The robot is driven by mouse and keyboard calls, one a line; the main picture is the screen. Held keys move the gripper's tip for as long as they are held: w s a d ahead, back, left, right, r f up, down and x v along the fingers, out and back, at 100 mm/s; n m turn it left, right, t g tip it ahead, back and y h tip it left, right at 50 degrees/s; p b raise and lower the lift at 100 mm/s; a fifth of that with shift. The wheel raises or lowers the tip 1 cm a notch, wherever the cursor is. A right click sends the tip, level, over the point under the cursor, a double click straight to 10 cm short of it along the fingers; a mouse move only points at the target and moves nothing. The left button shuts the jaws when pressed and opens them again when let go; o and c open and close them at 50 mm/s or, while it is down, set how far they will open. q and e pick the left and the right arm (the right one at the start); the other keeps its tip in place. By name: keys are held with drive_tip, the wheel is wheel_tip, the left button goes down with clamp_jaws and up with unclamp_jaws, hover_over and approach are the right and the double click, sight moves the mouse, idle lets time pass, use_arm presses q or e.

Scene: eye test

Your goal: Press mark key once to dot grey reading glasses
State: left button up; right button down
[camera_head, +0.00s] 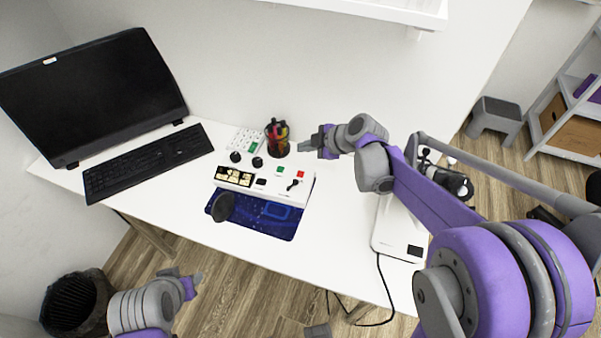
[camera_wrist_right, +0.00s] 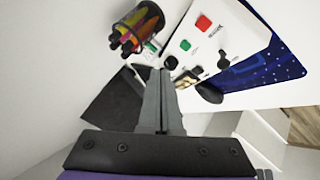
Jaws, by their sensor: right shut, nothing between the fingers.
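A white console (camera_head: 261,187) stands on the desk. It has a green key (camera_head: 280,171), a red key (camera_head: 300,174), a flat black key (camera_head: 261,182), a black lever (camera_head: 293,185) and a black-and-gold panel (camera_head: 234,176). In the right wrist view the red key (camera_wrist_right: 203,23) and green key (camera_wrist_right: 185,45) show again; I cannot read which key is the mark key. I cannot make out grey reading glasses. My right gripper (camera_head: 306,146) is shut and empty, behind the console and apart from it; its fingers (camera_wrist_right: 162,75) are together. My left gripper (camera_head: 193,280) is low, off the desk's front; its jaws are unclear.
A cup of coloured pens (camera_head: 277,137) stands just left of my right gripper. Two black knob-like things (camera_head: 257,162) are behind the console. A dark oval (camera_head: 223,207) and blue mat (camera_head: 270,218) lie in front. A white device (camera_head: 393,240), keyboard (camera_head: 150,161) and monitor (camera_head: 95,95) flank it.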

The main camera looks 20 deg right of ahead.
drive_tip(key=b, duration=0.6)
approach(298, 171)
drive_tip(key=w+a+f, duration=0.1)
drive_tip(key=w, duration=0.1)
drive_tip(key=w+a+f, duration=0.1)
drive_tip(key=a, duration=0.1)
drive_tip(key=shift+w, duration=0.35)
drive_tip(key=shift+f, duration=0.4)
idle(0.8)
drive_tip(key=shift+f+b, duration=0.35)
drive_tip(key=shift+f, duration=0.05)
drive_tip(key=shift+f+b, duration=0.35)
drive_tip(key=shift+f, duration=0.2)
idle(0.6)
drive_tip(key=shift+r, duration=0.15)
drive_tip(key=shift+w+r+p, duration=0.1)
drive_tip(key=shift+r+p, duration=0.7)
drive_tip(key=shift+r, duration=0.05)
